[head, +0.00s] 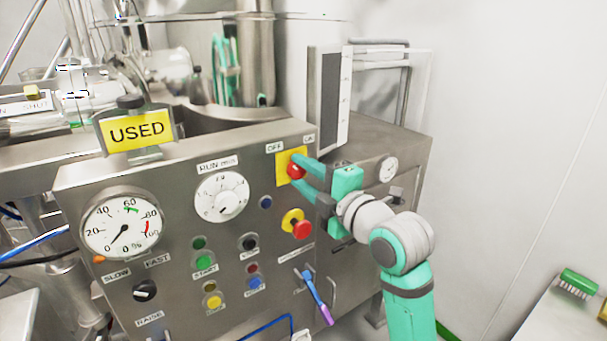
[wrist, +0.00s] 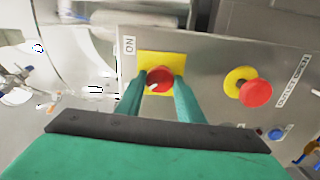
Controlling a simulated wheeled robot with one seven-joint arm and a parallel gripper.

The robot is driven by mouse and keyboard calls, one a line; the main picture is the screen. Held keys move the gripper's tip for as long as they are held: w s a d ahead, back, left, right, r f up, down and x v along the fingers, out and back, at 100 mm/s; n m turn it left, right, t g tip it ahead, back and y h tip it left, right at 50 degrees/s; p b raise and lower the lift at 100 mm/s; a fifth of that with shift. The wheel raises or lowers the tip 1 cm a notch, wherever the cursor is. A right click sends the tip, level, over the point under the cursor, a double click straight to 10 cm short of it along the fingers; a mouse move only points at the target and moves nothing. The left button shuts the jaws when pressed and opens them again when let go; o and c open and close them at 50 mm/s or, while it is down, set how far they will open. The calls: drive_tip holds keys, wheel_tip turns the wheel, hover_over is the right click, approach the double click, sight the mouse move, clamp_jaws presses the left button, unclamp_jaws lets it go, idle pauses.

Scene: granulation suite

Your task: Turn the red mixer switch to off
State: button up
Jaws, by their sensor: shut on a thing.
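The red mixer switch (head: 294,171) sits on a yellow square plate (head: 282,168) at the upper right of the steel control panel. Labels OFF and ON are above the plate, OFF at the left and ON at the right. My gripper (head: 297,170) reaches in from the right with its teal fingers at the switch. In the wrist view the red switch (wrist: 159,79) lies between the two fingertips, which are shut on its sides. A pale mark shows on the knob's face; its exact pointing is hard to tell. The wrist view shows the ON label beside the plate.
A red emergency-type button (head: 302,229) on a yellow disc is just below my gripper. A RUN dial (head: 222,196), a gauge (head: 122,224), several coloured buttons and a blue-purple lever (head: 316,298) are on the panel. A yellow USED sign (head: 138,131) stands above it.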

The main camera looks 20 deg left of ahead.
drive_tip(key=shift+f+n, duration=0.1)
drive_tip(key=shift+n, duration=0.3)
drive_tip(key=o, duration=1.1)
drive_tip(key=shift+c, duration=0.2)
drive_tip(key=shift+d, duration=0.1)
drive_tip(key=v, duration=1.1)
